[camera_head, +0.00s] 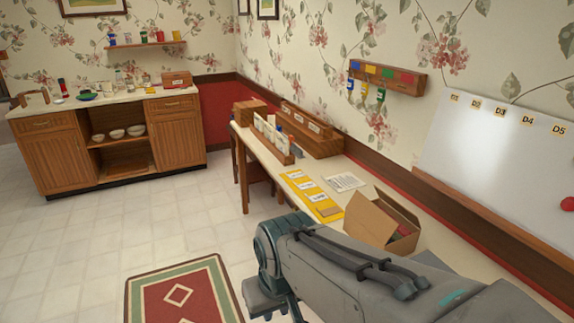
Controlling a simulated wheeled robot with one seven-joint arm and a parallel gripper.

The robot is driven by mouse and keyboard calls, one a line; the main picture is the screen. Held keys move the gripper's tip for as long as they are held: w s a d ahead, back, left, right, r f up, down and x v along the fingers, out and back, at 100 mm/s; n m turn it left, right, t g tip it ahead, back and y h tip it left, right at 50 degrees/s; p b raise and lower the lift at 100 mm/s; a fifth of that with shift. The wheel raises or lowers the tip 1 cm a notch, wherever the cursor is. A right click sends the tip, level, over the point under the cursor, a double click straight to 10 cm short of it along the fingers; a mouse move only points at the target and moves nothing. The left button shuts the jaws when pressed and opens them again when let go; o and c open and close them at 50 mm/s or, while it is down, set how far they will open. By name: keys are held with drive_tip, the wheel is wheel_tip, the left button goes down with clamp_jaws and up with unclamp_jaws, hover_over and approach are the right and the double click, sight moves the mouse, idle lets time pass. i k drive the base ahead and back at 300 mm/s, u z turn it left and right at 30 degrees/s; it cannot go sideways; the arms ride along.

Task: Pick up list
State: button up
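A white sheet with printed lines (343,182), which looks like a list, lies flat on the long narrow table (265,148) along the right wall. It lies between a yellow mat (300,186) with white labelled cards and an open cardboard box (375,222). Nothing covers the sheet, but its text is too small to read. My arm crosses the lower right of the view, in front of the table's near end. It bends downward near the bottom centre. My gripper's fingers do not show.
A card rack (272,138) and wooden organisers (312,135) stand farther along the table. A chair (262,185) is partly under it. A whiteboard (495,150) hangs right. A wooden cabinet (60,160) stands back left. A rug (180,292) lies on otherwise open floor.

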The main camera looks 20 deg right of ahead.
sight(343, 182)
drive_tip(key=i, duration=3.5)
drive_tip(key=z, duration=4.65)
